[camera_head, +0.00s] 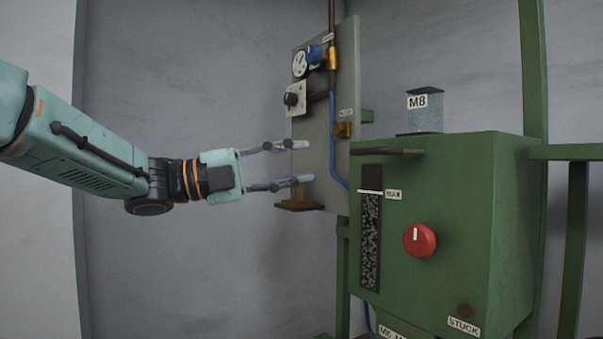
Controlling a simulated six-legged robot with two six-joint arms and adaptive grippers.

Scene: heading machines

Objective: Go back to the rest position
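My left gripper (300,163) comes in from the left on its teal arm. Its two fingers are spread apart with nothing between them. The fingertips are in front of the lower part of a grey control panel (318,125); I cannot tell whether they touch it. My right gripper is not in view.
A green machine (460,200) stands to the right, with a red knob (419,240), a level window (370,240) and a jar marked M8 (424,112) on top. The panel carries a gauge (300,63) and a black knob (291,99). Space below my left arm looks clear.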

